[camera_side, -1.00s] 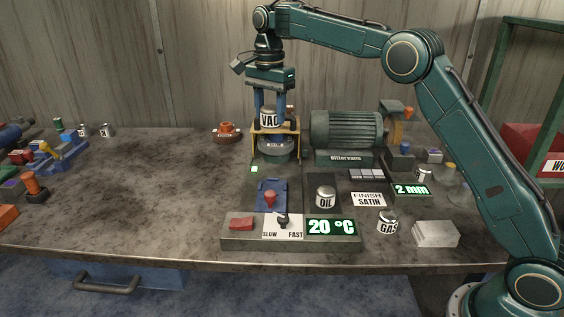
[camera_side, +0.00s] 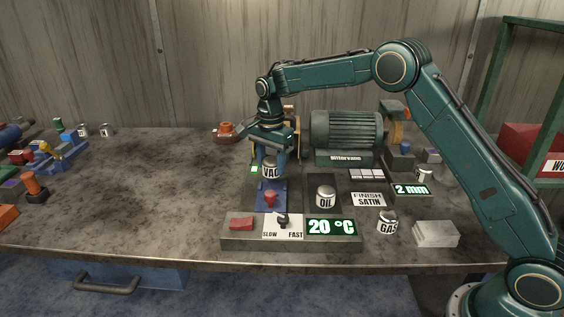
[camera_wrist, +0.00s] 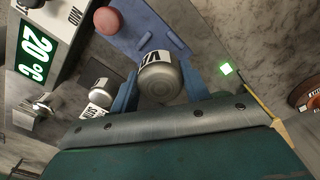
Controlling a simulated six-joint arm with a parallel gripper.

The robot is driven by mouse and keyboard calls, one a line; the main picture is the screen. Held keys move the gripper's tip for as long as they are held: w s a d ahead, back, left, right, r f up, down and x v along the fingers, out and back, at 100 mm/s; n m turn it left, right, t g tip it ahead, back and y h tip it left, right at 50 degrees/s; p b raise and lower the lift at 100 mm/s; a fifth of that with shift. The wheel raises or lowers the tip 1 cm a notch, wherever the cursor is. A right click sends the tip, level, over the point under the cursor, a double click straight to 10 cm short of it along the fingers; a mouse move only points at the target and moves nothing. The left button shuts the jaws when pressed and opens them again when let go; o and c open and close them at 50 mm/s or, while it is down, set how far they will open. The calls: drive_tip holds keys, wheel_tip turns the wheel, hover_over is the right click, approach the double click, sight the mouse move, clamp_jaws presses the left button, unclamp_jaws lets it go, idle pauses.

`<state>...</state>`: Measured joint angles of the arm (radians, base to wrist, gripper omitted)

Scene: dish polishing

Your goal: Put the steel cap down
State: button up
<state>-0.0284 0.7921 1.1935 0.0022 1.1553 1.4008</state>
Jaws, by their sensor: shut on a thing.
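The steel cap, marked VAC (camera_side: 271,169), is a silver cylinder held between the blue fingers of my gripper (camera_side: 270,165). In the side view it is over the back part of the blue plate (camera_side: 268,189), behind the red knob (camera_side: 269,198). In the wrist view the cap (camera_wrist: 160,80) sits between both fingers, with the blue plate (camera_wrist: 140,36) beyond it. I cannot tell whether the cap touches the plate.
A silver OIL can (camera_side: 326,197) stands just right of the blue plate, and a GAS can (camera_side: 388,222) farther right. The control panel (camera_side: 232,240) lies in front. A green motor (camera_side: 347,131) stands behind. The bench's left middle is clear.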

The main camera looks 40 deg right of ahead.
sight(272, 175)
drive_tip(key=shift+f, duration=2.15)
drive_tip(key=shift+f, duration=0.15)
drive_tip(key=o, duration=1.1)
wheel_tip(272, 175, up, 12)
drive_tip(key=shift+f, duration=0.25)
drive_tip(key=shift+r, duration=0.4)
